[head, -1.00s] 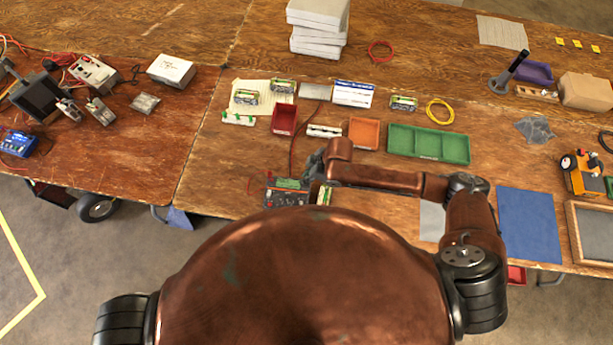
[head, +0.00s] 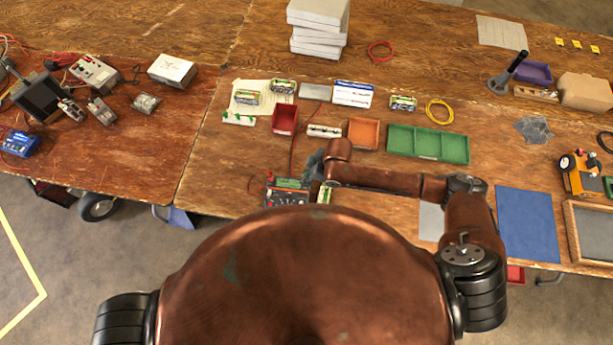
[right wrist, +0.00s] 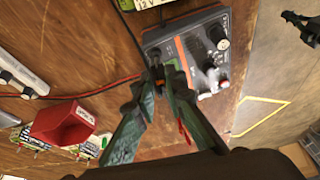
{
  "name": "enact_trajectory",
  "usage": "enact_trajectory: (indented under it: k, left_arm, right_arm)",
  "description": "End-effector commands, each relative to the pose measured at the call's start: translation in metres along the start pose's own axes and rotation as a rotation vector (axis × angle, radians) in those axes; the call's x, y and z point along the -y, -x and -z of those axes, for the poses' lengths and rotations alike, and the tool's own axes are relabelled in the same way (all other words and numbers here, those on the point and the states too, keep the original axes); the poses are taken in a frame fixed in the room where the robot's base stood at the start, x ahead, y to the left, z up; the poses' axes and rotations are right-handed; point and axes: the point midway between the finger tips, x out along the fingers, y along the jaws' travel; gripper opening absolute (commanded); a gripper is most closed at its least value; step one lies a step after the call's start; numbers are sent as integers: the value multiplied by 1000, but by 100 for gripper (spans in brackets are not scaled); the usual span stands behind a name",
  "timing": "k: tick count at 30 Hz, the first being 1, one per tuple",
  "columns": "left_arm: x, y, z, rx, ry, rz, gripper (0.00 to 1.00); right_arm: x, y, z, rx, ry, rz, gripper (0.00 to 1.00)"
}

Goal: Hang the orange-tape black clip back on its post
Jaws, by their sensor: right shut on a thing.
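The charger (head: 287,196), a dark box with a display and knobs, sits near the front edge of the middle table. It also shows in the right wrist view (right wrist: 192,50). My right gripper (head: 314,162) is above its far right part. In the right wrist view my gripper (right wrist: 162,82) is shut on the black clip with orange tape (right wrist: 159,84), only a little of which shows between the green fingers. The fingertips overlap the charger's near edge. The post is not clear, and I cannot tell whether the clip touches it. My left gripper is out of view.
A green-labelled pack (head: 325,194) stands close to the charger's right side. A red bin (head: 285,119), an orange tray (head: 363,133) and a green tray (head: 429,143) lie behind. A red lead runs close to the gripper. The table's front edge is near.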

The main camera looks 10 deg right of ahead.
Motion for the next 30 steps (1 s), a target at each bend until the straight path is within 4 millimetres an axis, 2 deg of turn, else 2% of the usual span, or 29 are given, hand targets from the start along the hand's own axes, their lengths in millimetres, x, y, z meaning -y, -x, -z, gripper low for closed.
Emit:
enact_trajectory:
  k: [12,13,21,30]
  left_arm:
    - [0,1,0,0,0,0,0]
    - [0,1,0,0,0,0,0]
    - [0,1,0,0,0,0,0]
    - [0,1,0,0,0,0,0]
  right_arm:
    - [0,0,0,0,0,0,0]
    - [0,0,0,0,0,0,12]
    - [0,0,0,0,0,0,31]
    - [0,0,0,0,0,0,32]
